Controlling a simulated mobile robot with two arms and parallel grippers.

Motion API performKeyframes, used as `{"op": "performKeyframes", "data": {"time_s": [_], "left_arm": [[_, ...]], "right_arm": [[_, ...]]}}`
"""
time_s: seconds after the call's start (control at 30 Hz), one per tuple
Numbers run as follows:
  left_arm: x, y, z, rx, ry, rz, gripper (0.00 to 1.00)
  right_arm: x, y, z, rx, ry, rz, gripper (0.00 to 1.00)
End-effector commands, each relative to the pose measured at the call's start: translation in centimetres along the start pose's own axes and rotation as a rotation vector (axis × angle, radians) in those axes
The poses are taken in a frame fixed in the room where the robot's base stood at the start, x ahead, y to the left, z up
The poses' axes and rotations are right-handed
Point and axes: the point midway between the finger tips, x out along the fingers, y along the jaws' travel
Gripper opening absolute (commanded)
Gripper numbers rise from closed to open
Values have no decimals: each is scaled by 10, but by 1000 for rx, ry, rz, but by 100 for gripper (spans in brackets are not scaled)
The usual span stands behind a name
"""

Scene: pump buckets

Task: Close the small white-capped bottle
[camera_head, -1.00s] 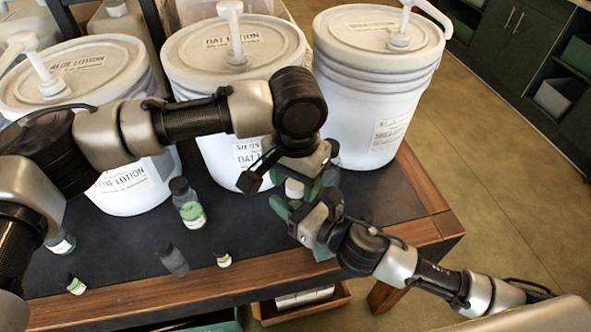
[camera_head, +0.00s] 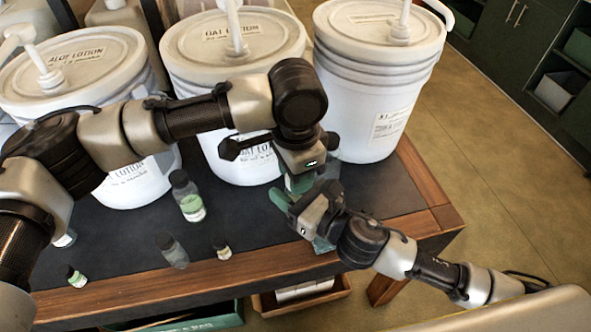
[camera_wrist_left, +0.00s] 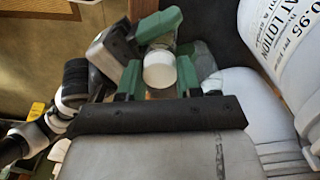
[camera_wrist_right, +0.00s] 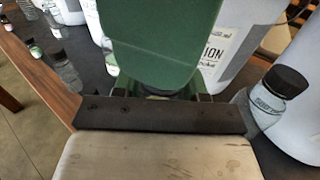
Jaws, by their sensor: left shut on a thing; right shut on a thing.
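The small bottle's white cap (camera_wrist_left: 160,70) shows in the left wrist view between the green fingers of my left gripper (camera_wrist_left: 160,78), which is shut on it. My left gripper (camera_head: 303,180) reaches down from above, close over my right gripper (camera_head: 300,206) in the head view. My right gripper is shut on the small bottle and holds it from the side. The bottle's body is mostly hidden by the fingers, and I cannot tell how far the cap is seated. In the right wrist view a large green finger covers the middle, above my right gripper (camera_wrist_right: 152,92).
Large white pump buckets (camera_head: 370,75) stand close behind the grippers. A dark-capped bottle (camera_head: 187,198), a grey bottle (camera_head: 172,252) and small vials (camera_head: 222,250) stand left on the dark tabletop (camera_head: 250,220). The table's wooden edge (camera_head: 420,232) is near my right arm.

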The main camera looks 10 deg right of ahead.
Motion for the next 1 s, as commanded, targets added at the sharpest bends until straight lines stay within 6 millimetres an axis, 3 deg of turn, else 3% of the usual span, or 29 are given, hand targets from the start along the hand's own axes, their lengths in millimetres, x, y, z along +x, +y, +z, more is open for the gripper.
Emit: {"op": "performKeyframes", "data": {"time_s": [0.1, 0.23, 0.27, 0.43, 0.77, 1.0], "left_arm": [[0, 0, 0, 158, -1, 0, 6], [0, -1, 0, 148, -1, -1, 6], [0, -1, 0, 148, -1, -1, 38], [0, 0, 0, 147, -1, -1, 64], [-3, 0, 0, 146, 0, -1, 64], [-41, -1, -1, 147, 3, -4, 64]], "right_arm": [[0, 0, 0, 0, 0, 0, 0], [0, 0, 0, 0, 0, 0, 0], [0, 0, 0, 0, 0, 0, 0], [0, 0, 0, 0, 0, 0, 0], [0, 0, 0, 0, 0, 0, 0], [0, 0, 0, 0, 0, 0, 0]]}}
